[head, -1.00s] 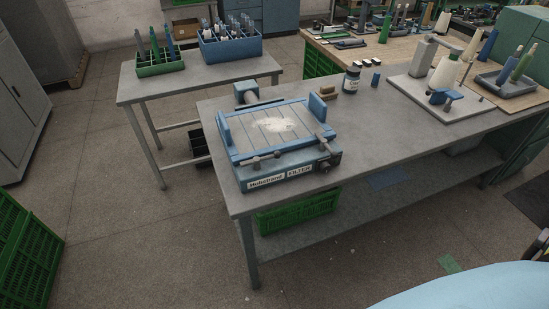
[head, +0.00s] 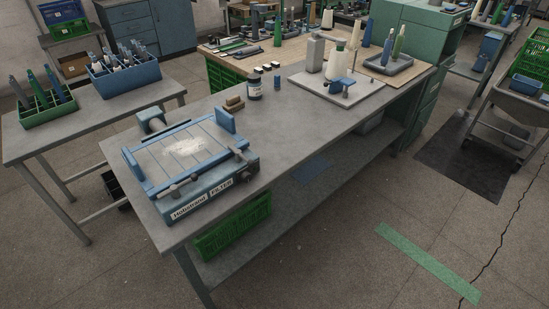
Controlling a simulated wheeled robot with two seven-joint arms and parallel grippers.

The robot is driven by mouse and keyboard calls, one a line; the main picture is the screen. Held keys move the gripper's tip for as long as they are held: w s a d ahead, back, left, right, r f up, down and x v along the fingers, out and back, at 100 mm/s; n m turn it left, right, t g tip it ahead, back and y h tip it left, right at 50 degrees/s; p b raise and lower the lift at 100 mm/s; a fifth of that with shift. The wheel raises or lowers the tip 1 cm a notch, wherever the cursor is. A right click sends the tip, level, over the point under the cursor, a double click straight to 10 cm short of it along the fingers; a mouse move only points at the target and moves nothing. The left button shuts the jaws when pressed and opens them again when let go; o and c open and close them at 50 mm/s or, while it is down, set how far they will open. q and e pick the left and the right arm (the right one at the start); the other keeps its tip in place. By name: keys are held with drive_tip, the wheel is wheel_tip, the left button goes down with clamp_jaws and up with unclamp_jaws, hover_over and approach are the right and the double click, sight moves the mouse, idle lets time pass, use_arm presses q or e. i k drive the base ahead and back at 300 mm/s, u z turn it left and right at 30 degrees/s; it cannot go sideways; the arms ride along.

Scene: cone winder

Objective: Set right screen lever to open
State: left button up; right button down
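Two grey levers lie along the front edge: the left lever (head: 174,189) and the right screen lever (head: 240,156), near the front right corner. The levers are small here, and I cannot tell their exact setting. Neither of my grippers shows in the head view.
The grey table (head: 290,122) is clear between the filter and the winder plate (head: 337,88). A green crate (head: 232,226) sits on the lower shelf. Open floor lies in front, with green tape (head: 428,262).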

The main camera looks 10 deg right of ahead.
sight(239, 156)
drive_tip(key=u, duration=0.5)
drive_tip(key=k, duration=1.15)
drive_tip(key=z, duration=0.1)
drive_tip(key=i, duration=1.6)
drive_tip(key=u, duration=0.6)
